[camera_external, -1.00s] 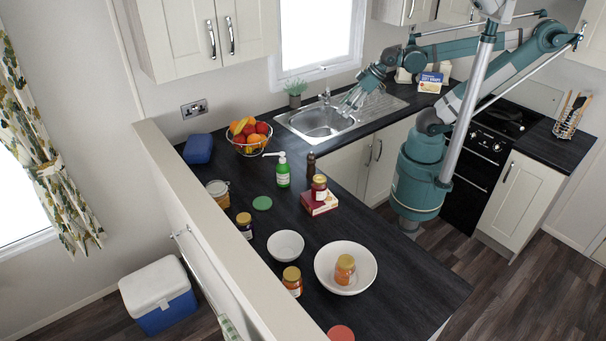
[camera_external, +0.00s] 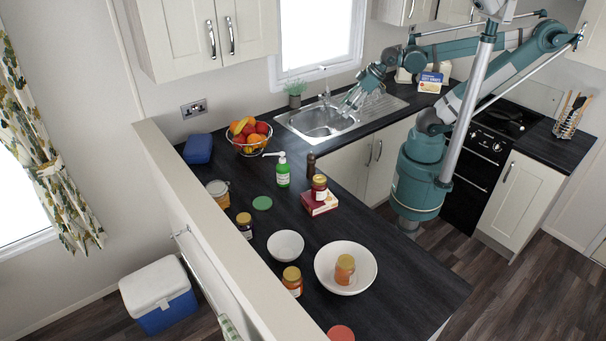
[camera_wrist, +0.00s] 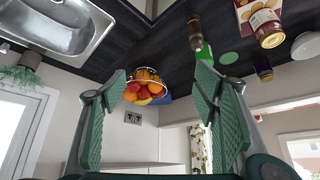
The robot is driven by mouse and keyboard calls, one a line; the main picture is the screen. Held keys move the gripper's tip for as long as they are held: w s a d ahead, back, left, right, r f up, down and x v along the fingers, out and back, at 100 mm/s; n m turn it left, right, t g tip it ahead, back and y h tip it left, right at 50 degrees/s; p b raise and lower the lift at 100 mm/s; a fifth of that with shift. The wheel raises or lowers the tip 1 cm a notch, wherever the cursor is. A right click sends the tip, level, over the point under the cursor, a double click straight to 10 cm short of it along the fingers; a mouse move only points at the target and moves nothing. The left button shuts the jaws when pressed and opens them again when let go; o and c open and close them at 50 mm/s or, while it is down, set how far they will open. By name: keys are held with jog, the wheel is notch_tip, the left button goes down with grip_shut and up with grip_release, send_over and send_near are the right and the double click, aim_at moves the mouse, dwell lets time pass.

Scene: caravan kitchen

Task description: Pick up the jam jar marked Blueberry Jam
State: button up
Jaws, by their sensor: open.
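Several jam jars stand on the dark counter, their labels too small to read. A dark-filled jar (camera_external: 244,225) is near the left partition; it also shows in the wrist view (camera_wrist: 263,68). A red-brown jar (camera_external: 319,185) sits on a red box (camera_external: 320,203), also at the top right of the wrist view (camera_wrist: 268,30). An orange jar (camera_external: 345,268) stands in a white bowl (camera_external: 328,283), and another orange jar (camera_external: 292,280) stands left of it. My gripper (camera_external: 347,106) is open and empty over the sink, away from all the jars.
A fruit bowl (camera_external: 250,138), green soap bottle (camera_external: 283,172), brown mill (camera_external: 311,164) and small bowl (camera_external: 286,245) stand on the counter. The sink (camera_external: 320,122) is at the back. A raised partition (camera_external: 215,220) edges the left side. The counter's front right is clear.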

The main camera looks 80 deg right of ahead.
jog(key=shift+r, duration=0.1)
jog(key=w+a+r+g, duration=0.1)
jog(key=w+a+r, duration=0.7)
jog(key=w+r, duration=0.4)
jog(key=m+g+h, duration=0.2)
jog(key=m, duration=0.2)
send_over(245, 217)
notch_tip(245, 217, down, 7)
jog(key=f, duration=2.7)
jog(key=shift+s+a+f, duration=0.15)
jog(key=shift+a+f, duration=0.05)
jog(key=shift+f, duration=0.45)
